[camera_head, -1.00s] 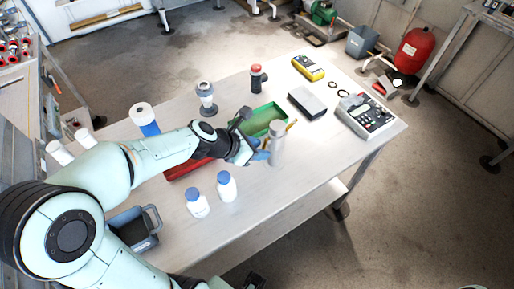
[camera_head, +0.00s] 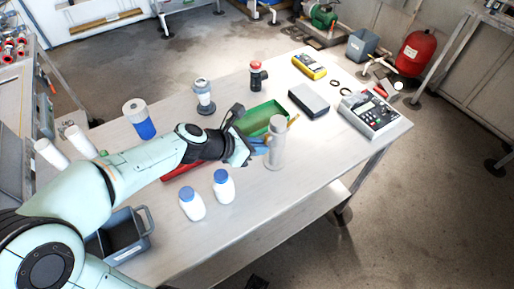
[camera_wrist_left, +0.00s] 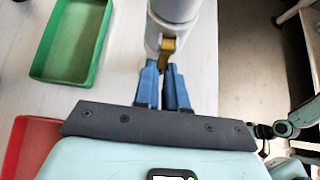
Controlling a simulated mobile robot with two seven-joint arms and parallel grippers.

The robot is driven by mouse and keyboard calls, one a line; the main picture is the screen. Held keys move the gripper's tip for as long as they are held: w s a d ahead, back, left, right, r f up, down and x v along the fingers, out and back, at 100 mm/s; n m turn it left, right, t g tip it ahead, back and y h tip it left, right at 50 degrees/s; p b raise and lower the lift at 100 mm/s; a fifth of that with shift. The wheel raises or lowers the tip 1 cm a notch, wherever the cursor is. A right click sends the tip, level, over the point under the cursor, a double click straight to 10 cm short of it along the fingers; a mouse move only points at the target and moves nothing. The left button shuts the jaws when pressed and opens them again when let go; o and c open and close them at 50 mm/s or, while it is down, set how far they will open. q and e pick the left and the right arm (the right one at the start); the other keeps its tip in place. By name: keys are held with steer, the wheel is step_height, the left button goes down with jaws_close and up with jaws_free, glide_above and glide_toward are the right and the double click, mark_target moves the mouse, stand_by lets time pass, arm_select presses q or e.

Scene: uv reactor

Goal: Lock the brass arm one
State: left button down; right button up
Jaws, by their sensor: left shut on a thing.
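The grey upright cylinder (camera_head: 276,150) of the reactor stands near the table's front edge. My left gripper (camera_head: 263,143) reaches its left side. In the left wrist view, the blue fingers of this gripper (camera_wrist_left: 166,75) are close together on a small brass arm (camera_wrist_left: 167,46) at the side of the grey cylinder (camera_wrist_left: 174,12). The fingertips hide part of the brass arm. My right gripper does not clearly show.
A green tray (camera_head: 254,127) lies behind the cylinder, a red tray (camera_head: 180,171) under my arm. Two white bottles (camera_head: 224,190) stand in front. A grey case (camera_head: 309,100) and a control box (camera_head: 371,114) are to the right. The tabletop right of the cylinder is clear.

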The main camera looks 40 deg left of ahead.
arm_select(q)
steer(key=shift+f, duration=0.1)
steer(key=c, duration=1.2)
jaws_free()
steer(key=p+v, duration=0.3)
steer(key=v, duration=1)
steer(key=shift+s+a, duration=0.1)
steer(key=shift+s, duration=0.05)
